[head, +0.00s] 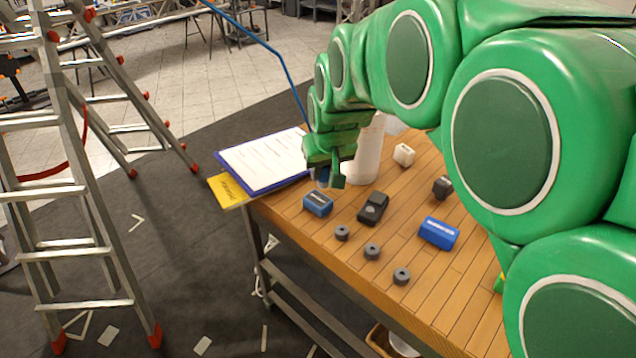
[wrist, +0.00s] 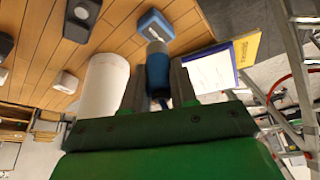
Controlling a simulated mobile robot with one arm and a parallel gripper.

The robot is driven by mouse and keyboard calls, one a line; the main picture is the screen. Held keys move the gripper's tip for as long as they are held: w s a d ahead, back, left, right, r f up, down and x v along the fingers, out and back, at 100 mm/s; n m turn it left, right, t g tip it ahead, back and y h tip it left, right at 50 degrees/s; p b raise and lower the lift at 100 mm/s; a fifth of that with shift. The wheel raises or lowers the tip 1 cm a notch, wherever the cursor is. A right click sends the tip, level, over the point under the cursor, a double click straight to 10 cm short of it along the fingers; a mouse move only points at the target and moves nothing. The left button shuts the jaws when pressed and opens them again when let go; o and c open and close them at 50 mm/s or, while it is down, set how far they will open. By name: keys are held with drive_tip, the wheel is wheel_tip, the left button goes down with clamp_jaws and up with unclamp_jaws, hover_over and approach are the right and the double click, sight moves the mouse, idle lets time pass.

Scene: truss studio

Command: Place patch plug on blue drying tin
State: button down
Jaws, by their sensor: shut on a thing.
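My gripper (head: 333,180) is shut on the patch plug (wrist: 158,72), a blue cylinder with a grey end. The plug also shows in the head view (head: 322,177), partly hidden by the fingers. A small blue box with a darker top (head: 318,204) stands on the table just below and left of the gripper. It also shows in the wrist view (wrist: 154,24), beyond the plug's end; I cannot tell if they touch. I cannot tell for sure which is the drying tin.
On the wooden table (head: 405,255) are a black device (head: 373,208), several grey rings (head: 372,251), a dark block (head: 442,187) and a white block (head: 404,155). A white cylinder (wrist: 103,84) stands beside the gripper. A clipboard (head: 264,162) and yellow card (head: 228,191) overhang the left corner.

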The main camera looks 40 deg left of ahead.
drive_tip(key=w+a+f, duration=0.1)
drive_tip(key=f, duration=0.1)
drive_tip(key=w+a+f, duration=0.1)
drive_tip(key=a+f, duration=0.1)
drive_tip(key=w+a+f, duration=0.1)
drive_tip(key=a+f, duration=0.1)
drive_tip(key=shift+w+f, duration=0.3)
drive_tip(key=shift+f, duration=1.5)
drive_tip(key=shift+f, duration=0.1)
drive_tip(key=c, duration=0.9)
unclamp_jaws()
drive_tip(key=v, duration=1.2)
drive_tip(key=shift+d, duration=0.1)
